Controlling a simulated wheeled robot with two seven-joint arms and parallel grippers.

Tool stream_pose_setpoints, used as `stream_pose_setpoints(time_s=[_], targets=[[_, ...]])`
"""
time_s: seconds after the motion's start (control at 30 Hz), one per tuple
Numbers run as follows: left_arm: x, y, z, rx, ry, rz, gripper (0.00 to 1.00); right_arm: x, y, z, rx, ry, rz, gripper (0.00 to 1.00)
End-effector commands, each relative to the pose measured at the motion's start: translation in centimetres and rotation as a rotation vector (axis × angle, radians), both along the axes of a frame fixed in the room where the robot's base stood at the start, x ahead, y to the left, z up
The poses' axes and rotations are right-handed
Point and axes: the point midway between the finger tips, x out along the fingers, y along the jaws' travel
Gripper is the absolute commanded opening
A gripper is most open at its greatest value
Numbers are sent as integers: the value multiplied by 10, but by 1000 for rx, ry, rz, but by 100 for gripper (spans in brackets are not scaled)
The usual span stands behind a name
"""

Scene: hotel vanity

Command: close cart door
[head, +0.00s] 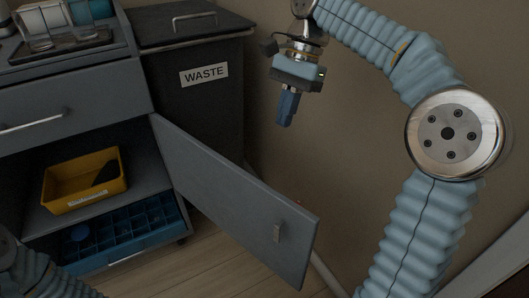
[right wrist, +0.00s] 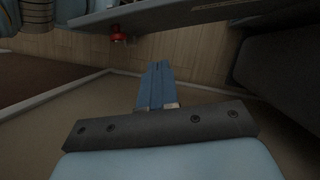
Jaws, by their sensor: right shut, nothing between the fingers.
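The cart door (head: 230,190) is a grey panel that stands wide open, swung out to the right from the cart (head: 75,90). In the right wrist view the door (right wrist: 190,16) crosses the top of the picture. My right gripper (head: 286,110) is shut and empty, pointing down, above and behind the door's outer side, apart from it. Its closed fingers show in the right wrist view (right wrist: 157,85). Part of my left arm shows at the lower left; its gripper is out of the picture.
Inside the cart, a yellow bin (head: 85,182) sits on a shelf above a blue divided tray (head: 125,235). A dark bin with a WASTE label (head: 204,74) stands behind the door hinge. The wall is behind my right arm. Open wooden floor (head: 220,262) lies below the door.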

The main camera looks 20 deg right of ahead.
Motion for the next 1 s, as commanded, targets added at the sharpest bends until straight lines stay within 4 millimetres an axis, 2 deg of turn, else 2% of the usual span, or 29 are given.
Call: stream_pose_setpoints(time_s=[0.2,0.43,0.53,0.7,1.0], targets=[[0,1,-17,2,0,2,90,-7,14,-44,-2,4,1,0],[1,2,-27,4,-1,6,90,-15,30,-87,-1,3,0,0],[1,3,-25,5,-2,7,90,-21,47,-83,0,-1,3,0],[1,3,-26,5,-2,7,90,-28,62,-82,0,0,2,0],[1,3,-26,5,-3,8,90,-30,66,-82,0,0,0,0]])
